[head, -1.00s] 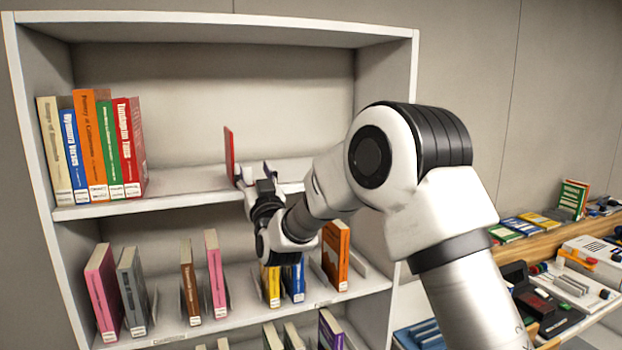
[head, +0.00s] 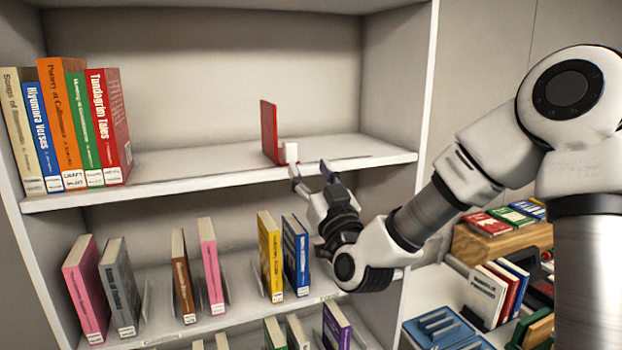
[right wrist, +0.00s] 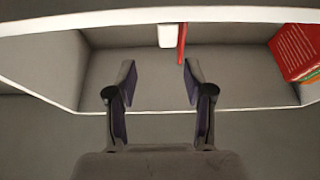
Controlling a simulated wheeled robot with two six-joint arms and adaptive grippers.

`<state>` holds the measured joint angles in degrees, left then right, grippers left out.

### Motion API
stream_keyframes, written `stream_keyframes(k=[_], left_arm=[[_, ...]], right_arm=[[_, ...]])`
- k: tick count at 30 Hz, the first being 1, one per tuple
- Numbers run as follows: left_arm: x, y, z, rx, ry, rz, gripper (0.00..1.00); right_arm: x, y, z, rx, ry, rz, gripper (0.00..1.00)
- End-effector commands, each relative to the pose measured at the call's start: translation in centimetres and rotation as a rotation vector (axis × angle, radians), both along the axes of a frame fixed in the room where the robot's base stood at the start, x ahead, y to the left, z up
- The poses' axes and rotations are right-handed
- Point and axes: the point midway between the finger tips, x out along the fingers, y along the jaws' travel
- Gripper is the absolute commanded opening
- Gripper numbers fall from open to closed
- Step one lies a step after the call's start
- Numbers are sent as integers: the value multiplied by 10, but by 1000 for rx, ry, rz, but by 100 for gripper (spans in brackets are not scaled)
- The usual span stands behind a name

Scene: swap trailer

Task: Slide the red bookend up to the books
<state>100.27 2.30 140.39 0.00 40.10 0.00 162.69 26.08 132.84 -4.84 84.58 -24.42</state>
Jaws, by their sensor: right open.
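The red bookend (head: 268,132) stands upright on the upper shelf, to the right of the books and apart from them. A small white block (head: 290,152) is at its right foot; I cannot tell whether it is part of the bookend. The row of books (head: 75,125) stands at the shelf's left end, with a red book on its right. My right gripper (head: 312,170) is open and empty at the shelf's front edge, right of the bookend. The right wrist view shows the bookend (right wrist: 182,42) beyond the open fingers (right wrist: 158,75). My left gripper is not in view.
The upper shelf (head: 195,167) is bare between the books and the bookend. The lower shelf holds several upright books, including a yellow one (head: 270,257). The cabinet's right side wall (head: 415,110) stands near my right arm. A side table with books is at the right.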

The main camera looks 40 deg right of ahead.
Motion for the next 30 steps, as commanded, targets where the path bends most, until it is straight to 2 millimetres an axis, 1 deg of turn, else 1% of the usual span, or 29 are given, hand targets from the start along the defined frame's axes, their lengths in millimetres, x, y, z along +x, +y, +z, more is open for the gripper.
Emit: stream_keyframes(k=[5,7,10,12,14,17,21,24,27,30], left_arm=[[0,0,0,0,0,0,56],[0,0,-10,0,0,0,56],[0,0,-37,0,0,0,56],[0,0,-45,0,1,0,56],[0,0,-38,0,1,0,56],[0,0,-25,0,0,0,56],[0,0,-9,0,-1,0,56],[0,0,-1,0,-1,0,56],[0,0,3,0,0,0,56],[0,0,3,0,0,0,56]], right_arm=[[0,0,0,0,0,0,52],[0,2,-4,-2,-2,1,52],[-2,8,-12,-5,-5,1,52],[-3,12,-9,-3,-4,0,52],[0,11,-1,-1,-2,0,52],[13,8,9,-1,0,-1,52],[38,2,21,-2,0,-1,52],[54,-2,27,-1,0,0,52],[64,-4,29,-1,0,0,52],[67,-5,29,0,0,0,52]])
